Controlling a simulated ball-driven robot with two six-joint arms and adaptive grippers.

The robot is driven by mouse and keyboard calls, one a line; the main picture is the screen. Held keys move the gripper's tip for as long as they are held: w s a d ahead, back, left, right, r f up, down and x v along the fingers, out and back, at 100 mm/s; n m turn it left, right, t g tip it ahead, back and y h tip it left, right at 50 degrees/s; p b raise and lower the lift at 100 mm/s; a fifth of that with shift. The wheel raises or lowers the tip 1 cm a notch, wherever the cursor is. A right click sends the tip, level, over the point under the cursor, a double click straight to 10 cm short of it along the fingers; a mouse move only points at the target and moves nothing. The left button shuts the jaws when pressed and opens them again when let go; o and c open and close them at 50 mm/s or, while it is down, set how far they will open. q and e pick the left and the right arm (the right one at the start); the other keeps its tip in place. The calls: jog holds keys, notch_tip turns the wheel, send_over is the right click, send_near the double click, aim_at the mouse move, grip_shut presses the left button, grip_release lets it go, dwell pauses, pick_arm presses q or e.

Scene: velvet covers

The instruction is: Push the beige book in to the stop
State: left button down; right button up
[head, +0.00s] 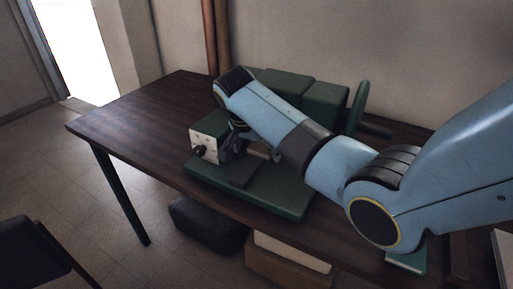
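No book with a beige cover can be made out for certain. A box with a pale beige front face (203,148) and a dark knob stands at the left end of a dark green base (270,198) on the table. My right arm reaches in from the right across the base and hides much of what is behind it. My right gripper (240,152) points down just right of the pale-faced box. Its fingers are dark and small, so their opening and any contact are unclear. My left gripper is out of view.
Dark green blocks (318,94) and an upright green disc (358,106) stand behind my arm. The dark wooden table (140,110) is clear at left. A dark bag (205,222) and a pale-topped box (290,252) are below it. A chair (30,245) is at lower left.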

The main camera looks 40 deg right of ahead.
jog(key=c, duration=1.1)
jog(key=o, duration=1.3)
jog(key=v, duration=1.2)
jog(key=shift+a, duration=0.1)
